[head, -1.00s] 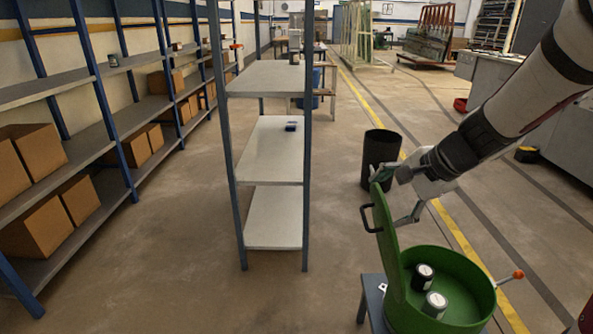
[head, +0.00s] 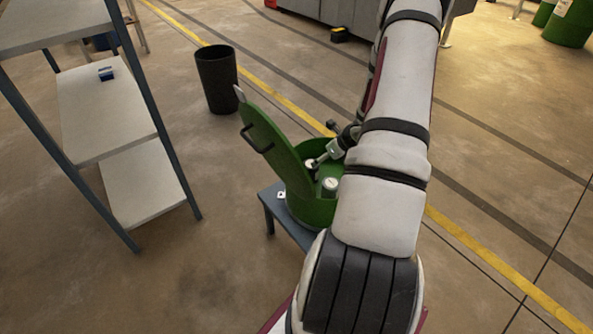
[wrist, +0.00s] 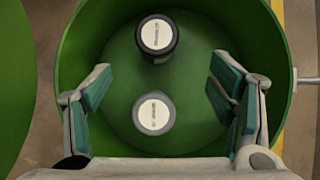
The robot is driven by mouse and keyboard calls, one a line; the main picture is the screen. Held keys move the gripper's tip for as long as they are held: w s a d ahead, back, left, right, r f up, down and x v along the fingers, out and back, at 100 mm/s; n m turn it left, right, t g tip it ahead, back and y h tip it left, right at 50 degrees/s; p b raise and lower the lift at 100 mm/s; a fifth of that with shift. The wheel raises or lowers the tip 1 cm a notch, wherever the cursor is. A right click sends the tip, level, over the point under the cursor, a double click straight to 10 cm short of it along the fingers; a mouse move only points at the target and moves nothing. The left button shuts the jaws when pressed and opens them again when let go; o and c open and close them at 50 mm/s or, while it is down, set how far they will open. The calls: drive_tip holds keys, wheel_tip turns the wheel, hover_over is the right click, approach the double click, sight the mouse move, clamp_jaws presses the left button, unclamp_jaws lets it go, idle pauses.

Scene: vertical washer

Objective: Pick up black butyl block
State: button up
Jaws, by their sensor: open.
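The black butyl block (wrist: 158,52), a short black cylinder with a white labelled top, stands upright in the green tub (wrist: 75,90), toward the top of the wrist view. A paler grey-white cylinder (wrist: 154,115) stands below it in that view, apart from it. My gripper (wrist: 160,82) is open and empty, its teal pads spread to either side above the two cylinders. In the head view, my gripper (head: 328,155) reaches down into the green tub (head: 307,207). The grey-white cylinder (head: 329,187) shows there; the black one is partly hidden by the gripper.
The tub's green lid (head: 268,143) stands raised at its left, with a dark handle. The tub rests on a blue-grey stand (head: 268,203). A black bin (head: 216,80) stands behind, and a grey shelf unit (head: 105,115) is at left. Open floor lies between.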

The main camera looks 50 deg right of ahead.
sight(311, 169)
drive_tip(key=b+x, duration=0.2)
drive_tip(key=x, duration=0.6)
drive_tip(key=shift+w+a+f, duration=0.1)
drive_tip(key=shift+w+f, duration=0.1)
drive_tip(key=shift+f, duration=0.05)
drive_tip(key=shift+b+x, duration=1)
drive_tip(key=shift+x, duration=1.65)
drive_tip(key=shift+s+a, duration=0.15)
drive_tip(key=c, duration=1.5)
